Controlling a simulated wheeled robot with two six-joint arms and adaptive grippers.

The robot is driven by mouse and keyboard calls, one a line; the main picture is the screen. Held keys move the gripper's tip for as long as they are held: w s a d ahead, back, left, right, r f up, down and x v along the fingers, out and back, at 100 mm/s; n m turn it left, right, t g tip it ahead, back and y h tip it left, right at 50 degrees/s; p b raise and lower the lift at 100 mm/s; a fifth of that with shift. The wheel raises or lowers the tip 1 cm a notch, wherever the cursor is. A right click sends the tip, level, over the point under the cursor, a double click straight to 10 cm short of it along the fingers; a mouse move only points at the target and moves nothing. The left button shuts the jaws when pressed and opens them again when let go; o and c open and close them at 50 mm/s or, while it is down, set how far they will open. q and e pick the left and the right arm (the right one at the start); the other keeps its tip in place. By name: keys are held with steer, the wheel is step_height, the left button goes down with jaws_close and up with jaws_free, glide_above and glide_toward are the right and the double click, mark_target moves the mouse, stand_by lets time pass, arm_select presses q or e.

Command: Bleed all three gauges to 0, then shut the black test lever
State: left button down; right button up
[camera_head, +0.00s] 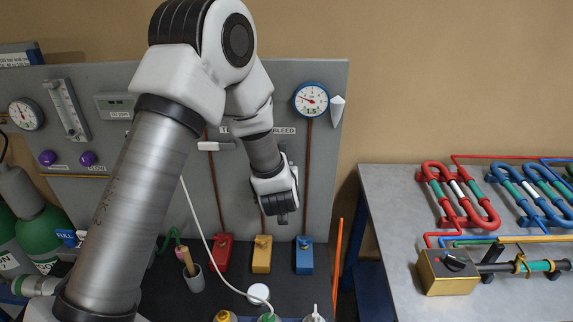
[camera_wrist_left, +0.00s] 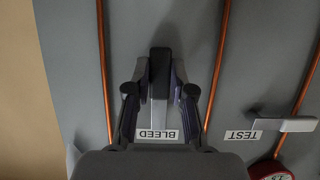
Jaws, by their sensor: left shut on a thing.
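My left gripper (camera_head: 284,208) is at the panel below the BLEED label (camera_head: 283,131). In the left wrist view, which is upside down, its fingers (camera_wrist_left: 160,94) are shut around the bleed lever, with a black end (camera_wrist_left: 160,68) and a pale shaft. The lever points down the panel. Part of a red-rimmed gauge (camera_wrist_left: 270,171) shows; my arm hides the others.
Red (camera_head: 222,254), yellow (camera_head: 262,255) and blue (camera_head: 303,256) valve blocks sit below the copper pipes. A white hose (camera_head: 203,235) hangs left of the gripper. A white cone (camera_head: 337,111) is beside the blue gauge. A grey table (camera_head: 385,215) with coloured coils stands right.

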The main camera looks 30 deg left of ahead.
arm_select(q)
steer(key=shift+w+a+r, duration=0.1)
steer(key=shift+r, duration=0.1)
stand_by(0.3)
steer(key=c, duration=1.2)
jaws_free()
steer(key=shift+o, duration=1)
steer(key=shift+w+a+f, duration=0.1)
steer(key=shift+f, duration=0.05)
steer(key=v, duration=1.1)
steer(key=shift+s+d, duration=0.2)
steer(key=shift+s, duration=0.1)
steer(key=shift+w+a, duration=0.1)
